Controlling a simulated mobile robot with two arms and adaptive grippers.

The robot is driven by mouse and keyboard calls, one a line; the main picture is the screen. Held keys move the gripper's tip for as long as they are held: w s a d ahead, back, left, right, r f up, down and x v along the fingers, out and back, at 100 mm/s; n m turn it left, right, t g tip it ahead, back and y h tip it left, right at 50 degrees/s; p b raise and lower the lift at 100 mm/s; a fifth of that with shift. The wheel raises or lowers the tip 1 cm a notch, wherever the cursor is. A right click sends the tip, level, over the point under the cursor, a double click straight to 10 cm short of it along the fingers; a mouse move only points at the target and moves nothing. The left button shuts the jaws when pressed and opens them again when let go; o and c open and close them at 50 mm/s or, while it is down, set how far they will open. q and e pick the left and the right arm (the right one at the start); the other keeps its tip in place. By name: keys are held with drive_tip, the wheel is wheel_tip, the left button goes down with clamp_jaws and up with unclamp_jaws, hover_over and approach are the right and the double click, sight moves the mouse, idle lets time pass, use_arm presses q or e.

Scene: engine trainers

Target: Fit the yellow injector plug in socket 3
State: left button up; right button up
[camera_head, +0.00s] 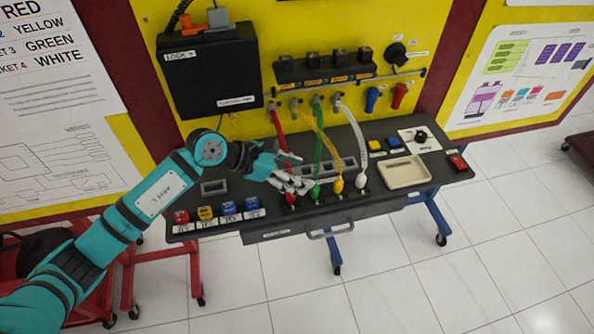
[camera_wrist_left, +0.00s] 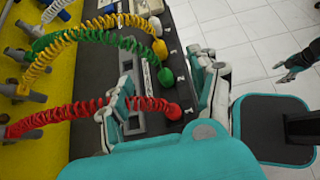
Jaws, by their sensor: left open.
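The yellow plug (camera_head: 338,186) is on its coiled yellow cord near the bench's front edge, between the green plug (camera_head: 315,191) and the white plug (camera_head: 361,181). It also shows in the left wrist view (camera_wrist_left: 160,48). The red plug (camera_head: 291,198) is leftmost in the row. My left gripper (camera_head: 290,178) is open over the bench, with the red plug and cord between its spread fingers in the left wrist view. I cannot tell whether it touches them. The sockets under the plugs are hidden. My right gripper (camera_wrist_left: 292,68) appears small in the left wrist view, its opening unclear.
A wall poster (camera_head: 50,60) lists colours, with green beside 3. Coloured push buttons (camera_head: 206,212) stand at the bench's front left. A cream tray (camera_head: 404,184) and a black knob (camera_head: 420,136) are right. The coiled cords rise to a wall rail.

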use_arm(q)
drive_tip(key=v, duration=1.1)
drive_tip(key=shift+s+a+r, duration=0.15)
drive_tip(key=shift+a+r, duration=0.05)
drive_tip(key=shift+a, duration=0.15)
